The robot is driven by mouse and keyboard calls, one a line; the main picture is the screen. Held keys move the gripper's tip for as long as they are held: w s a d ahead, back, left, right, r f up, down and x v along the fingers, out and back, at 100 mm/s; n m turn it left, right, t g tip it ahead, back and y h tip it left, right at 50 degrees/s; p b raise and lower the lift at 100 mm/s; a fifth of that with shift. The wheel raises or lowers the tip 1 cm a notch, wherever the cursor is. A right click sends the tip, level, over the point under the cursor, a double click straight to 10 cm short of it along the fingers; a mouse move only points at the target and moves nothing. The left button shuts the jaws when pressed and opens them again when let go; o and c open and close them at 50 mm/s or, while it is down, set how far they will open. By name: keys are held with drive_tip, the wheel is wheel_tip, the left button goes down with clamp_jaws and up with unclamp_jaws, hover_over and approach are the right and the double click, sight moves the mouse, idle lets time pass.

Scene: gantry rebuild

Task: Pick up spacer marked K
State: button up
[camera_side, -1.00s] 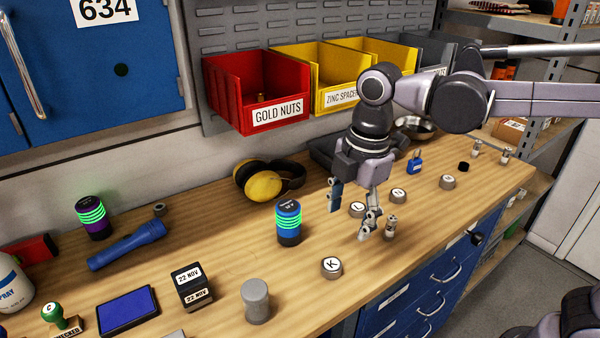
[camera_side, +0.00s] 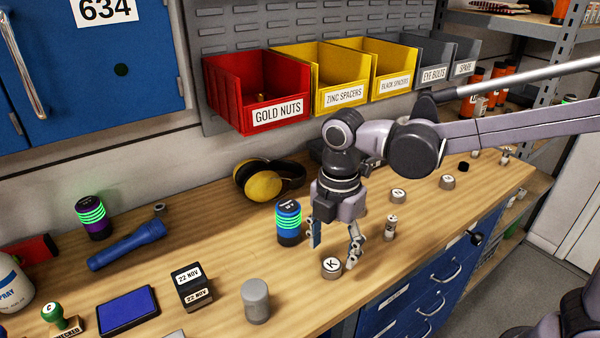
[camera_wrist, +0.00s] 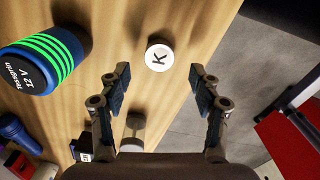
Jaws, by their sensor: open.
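The spacer marked K (camera_side: 331,267) is a short grey metal cylinder with a white top and a black letter K. It stands upright on the bench near the front edge. My gripper (camera_side: 334,256) is open and empty just above and behind it, with its fingers pointing down and the right finger close to the spacer's edge in the side view. In the wrist view the spacer (camera_wrist: 159,56) lies ahead of the fingertips, left of the gap between the jaws (camera_wrist: 166,82). Nothing is between the fingers.
A blue battery with green bands (camera_side: 288,222) stands just left of my gripper. A small metal cylinder (camera_side: 390,228) stands to the right. Other lettered spacers (camera_side: 397,196) stand behind, to the right. A grey cylinder (camera_side: 255,301) stands front left. Bench (camera_side: 220,225) is clear left of the battery.

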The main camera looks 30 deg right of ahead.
sight(332, 264)
drive_tip(key=shift+f, duration=2.05)
drive_tip(key=c, duration=1.3)
